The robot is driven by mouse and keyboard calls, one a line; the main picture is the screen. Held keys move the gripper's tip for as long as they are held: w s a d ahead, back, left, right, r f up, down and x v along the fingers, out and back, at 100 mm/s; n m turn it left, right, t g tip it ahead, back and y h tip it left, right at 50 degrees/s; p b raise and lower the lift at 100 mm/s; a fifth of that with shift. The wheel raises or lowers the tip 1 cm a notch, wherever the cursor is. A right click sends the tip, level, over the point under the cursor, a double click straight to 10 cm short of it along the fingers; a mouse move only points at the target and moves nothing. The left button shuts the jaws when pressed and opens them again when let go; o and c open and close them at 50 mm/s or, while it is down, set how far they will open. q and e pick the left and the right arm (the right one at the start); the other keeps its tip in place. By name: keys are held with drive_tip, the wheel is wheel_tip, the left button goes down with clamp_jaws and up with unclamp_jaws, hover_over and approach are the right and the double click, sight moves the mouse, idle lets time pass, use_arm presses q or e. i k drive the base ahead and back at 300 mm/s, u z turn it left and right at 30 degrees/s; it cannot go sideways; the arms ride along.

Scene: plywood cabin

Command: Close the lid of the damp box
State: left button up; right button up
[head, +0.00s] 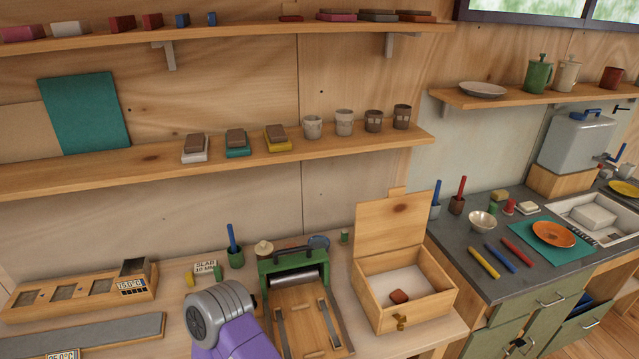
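The damp box (436,284) is a pale wooden box on the bench at lower centre-right. Its lid (390,228) stands open, raised upright at the back edge, with a small tab on top. The box has a white inside and a small reddish-brown block (398,297) lies in it. A brass-coloured catch (401,321) is on the front wall. Neither of my grippers is in view. A purple and grey link of one of my arms shows at the bottom, left of the box.
A green-framed slab roller (293,271) stands on the bench just left of the box. The grey counter (462,238) with bowl, coloured sticks and plate is to the right. A shelf (330,150) with cups runs above the lid.

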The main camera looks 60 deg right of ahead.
sight(397, 221)
drive_tip(key=u, duration=0.15)
drive_tip(key=k, duration=1.05)
drive_tip(key=z, duration=1.5)
